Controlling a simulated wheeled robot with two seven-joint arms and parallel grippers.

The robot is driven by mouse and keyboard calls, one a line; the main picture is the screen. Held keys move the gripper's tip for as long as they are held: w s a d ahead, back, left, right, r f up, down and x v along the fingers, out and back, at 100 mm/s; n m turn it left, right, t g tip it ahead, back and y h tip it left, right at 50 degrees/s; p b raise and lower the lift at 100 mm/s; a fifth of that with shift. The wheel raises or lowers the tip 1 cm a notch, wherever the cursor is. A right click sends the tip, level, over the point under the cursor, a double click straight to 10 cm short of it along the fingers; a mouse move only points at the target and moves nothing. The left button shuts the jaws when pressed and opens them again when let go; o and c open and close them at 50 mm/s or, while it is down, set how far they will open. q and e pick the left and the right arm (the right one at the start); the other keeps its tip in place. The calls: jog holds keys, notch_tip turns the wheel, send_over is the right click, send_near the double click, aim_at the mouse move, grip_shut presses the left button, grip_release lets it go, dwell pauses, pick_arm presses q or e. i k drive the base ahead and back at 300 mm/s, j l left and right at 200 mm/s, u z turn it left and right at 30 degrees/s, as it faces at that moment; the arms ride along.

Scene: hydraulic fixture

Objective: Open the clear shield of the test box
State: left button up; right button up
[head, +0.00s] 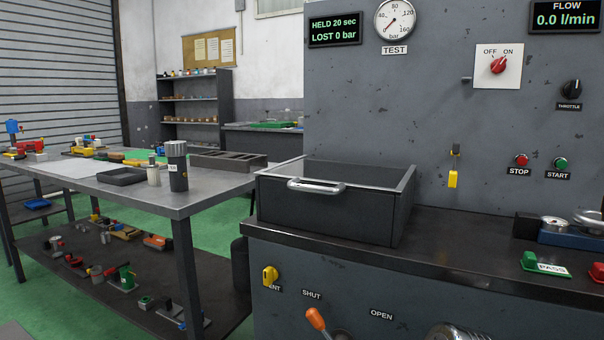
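The test box (325,221) is a dark open-topped-looking box on the left end of the bench ledge. Its top is edged by a light grey frame, and the clear shield (355,175) appears to lie flat across it, down on the box. The clear pane itself is hard to make out. A pale bar handle (317,187) sits at the shield's front edge. Neither of my grippers is in view, and nothing touches the handle.
An orange-tipped lever (316,319) rises below the box between SHUT and OPEN labels, with a yellow knob (270,275) to its left. A cluttered worktable (190,203) stands left.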

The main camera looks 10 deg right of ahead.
aim_at(294, 184)
jog(key=i+j+z, duration=0.35)
jog(key=j+z, duration=0.2)
jog(key=i+j+z, duration=0.25)
jog(key=j+z, duration=0.25)
jog(key=j, duration=0.15)
